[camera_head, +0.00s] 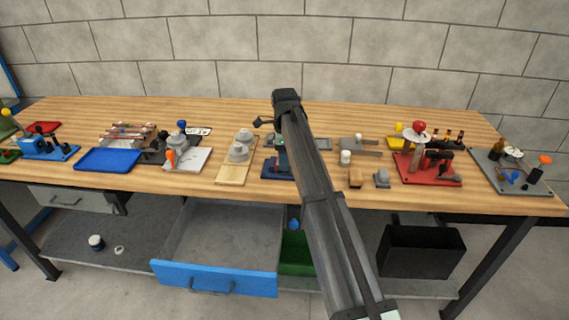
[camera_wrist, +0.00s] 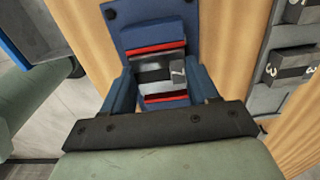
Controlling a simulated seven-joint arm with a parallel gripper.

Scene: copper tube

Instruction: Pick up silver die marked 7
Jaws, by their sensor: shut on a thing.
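The silver die marked 7 (camera_wrist: 177,70) shows in the middle of the wrist view, between two red-edged parts of a blue fixture (camera_wrist: 140,13). My gripper (camera_wrist: 163,78) is shut on this die, which is still at the fixture. The exact contact of the fingertips is hard to make out. In the head view the blue fixture (camera_head: 269,168) stands near the front edge of the bench, and my arm hides the die and the gripper.
A grey tray with dies marked 3 (camera_wrist: 292,66) lies to the right in the wrist view. In the head view a board with grey round parts (camera_head: 233,174) is left of the fixture, and a brown block (camera_head: 356,178) is right. A blue-fronted drawer (camera_head: 240,282) stands open below.

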